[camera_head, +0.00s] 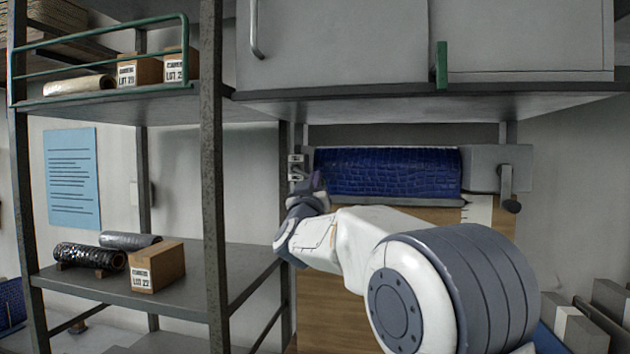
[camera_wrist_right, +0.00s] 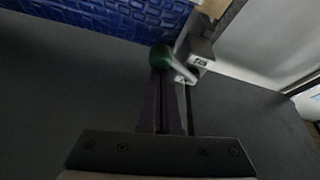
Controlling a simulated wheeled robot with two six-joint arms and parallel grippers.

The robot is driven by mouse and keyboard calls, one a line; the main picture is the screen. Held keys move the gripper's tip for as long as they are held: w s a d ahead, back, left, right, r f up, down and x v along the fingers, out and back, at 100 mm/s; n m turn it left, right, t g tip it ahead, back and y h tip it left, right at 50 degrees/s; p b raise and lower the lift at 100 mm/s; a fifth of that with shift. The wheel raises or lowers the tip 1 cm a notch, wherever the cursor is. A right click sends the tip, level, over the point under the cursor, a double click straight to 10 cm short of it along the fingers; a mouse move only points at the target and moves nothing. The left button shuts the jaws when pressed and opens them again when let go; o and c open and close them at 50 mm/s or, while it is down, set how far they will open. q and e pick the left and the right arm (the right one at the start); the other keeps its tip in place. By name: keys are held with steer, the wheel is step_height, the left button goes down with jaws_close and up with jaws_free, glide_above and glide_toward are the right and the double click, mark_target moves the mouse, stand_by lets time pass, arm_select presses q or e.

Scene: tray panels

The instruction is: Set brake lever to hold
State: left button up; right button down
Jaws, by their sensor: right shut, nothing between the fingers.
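The brake lever (camera_wrist_right: 184,74) shows in the right wrist view as a short pale arm with a dark green knob (camera_wrist_right: 162,56). It comes out of a grey bracket (camera_wrist_right: 197,50) with small label plates. In the head view the bracket's label plates (camera_head: 296,167) show at the left end of the blue roll; the knob cannot be made out there. My right gripper (camera_head: 318,180) is shut and empty. Its fingertips (camera_wrist_right: 168,80) are right at the knob in the wrist view; I cannot tell whether they touch it. My left gripper is not in view.
The blue textured roll (camera_head: 388,172) runs right of the bracket, with a crank handle (camera_head: 508,188) at its right end. A grey cabinet (camera_head: 340,40) hangs above. A metal shelf rack (camera_head: 212,180) with boxes and rolls stands close on the left.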

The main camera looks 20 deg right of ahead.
step_height(320, 180, up, 5)
steer(key=p, duration=0.4)
steer(key=f+b+v, duration=0.1)
steer(key=b+v, duration=0.3)
steer(key=v, duration=0.6)
steer(key=shift+w+a, duration=0.2)
steer(key=shift+a, duration=0.25)
